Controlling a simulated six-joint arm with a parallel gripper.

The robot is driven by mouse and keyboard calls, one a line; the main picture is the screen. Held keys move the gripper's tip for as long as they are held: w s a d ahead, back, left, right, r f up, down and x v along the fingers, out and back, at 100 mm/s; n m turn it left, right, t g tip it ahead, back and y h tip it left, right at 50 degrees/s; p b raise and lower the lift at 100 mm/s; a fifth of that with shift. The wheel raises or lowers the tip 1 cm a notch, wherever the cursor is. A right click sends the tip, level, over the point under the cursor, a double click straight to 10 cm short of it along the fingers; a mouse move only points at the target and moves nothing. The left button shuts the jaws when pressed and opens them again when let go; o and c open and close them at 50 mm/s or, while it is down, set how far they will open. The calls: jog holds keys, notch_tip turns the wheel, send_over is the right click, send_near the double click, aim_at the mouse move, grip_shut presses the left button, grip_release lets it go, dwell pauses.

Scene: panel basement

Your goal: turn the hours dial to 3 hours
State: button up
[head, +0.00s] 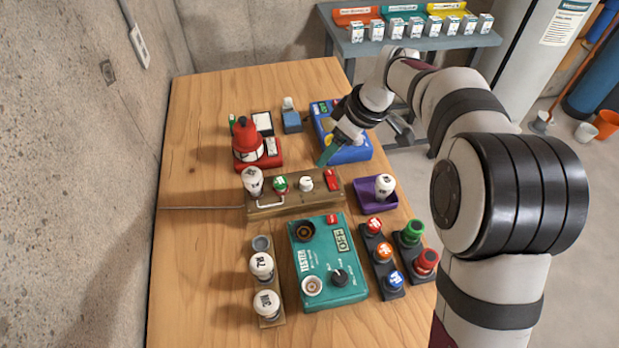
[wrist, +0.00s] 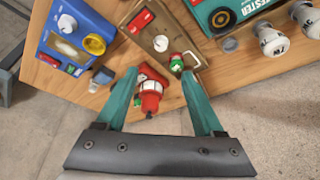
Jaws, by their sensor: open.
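No readable "hours" label shows, so I cannot tell for certain which dial is the hours dial. In the head view the blue box (head: 352,155) is partly hidden by my arm. The wooden panel (head: 268,208) has a white knob (head: 306,183) and a green-and-white knob (head: 280,184).
A teal tester (head: 320,262) with a black knob (head: 339,277) is in front. The table's left side is clear.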

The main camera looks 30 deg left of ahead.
aim_at(307, 182)
jog(key=x, duration=1.5)
jog(key=shift+s+f, duration=0.1)
jog(key=shift+f, duration=0.25)
grip_shut()
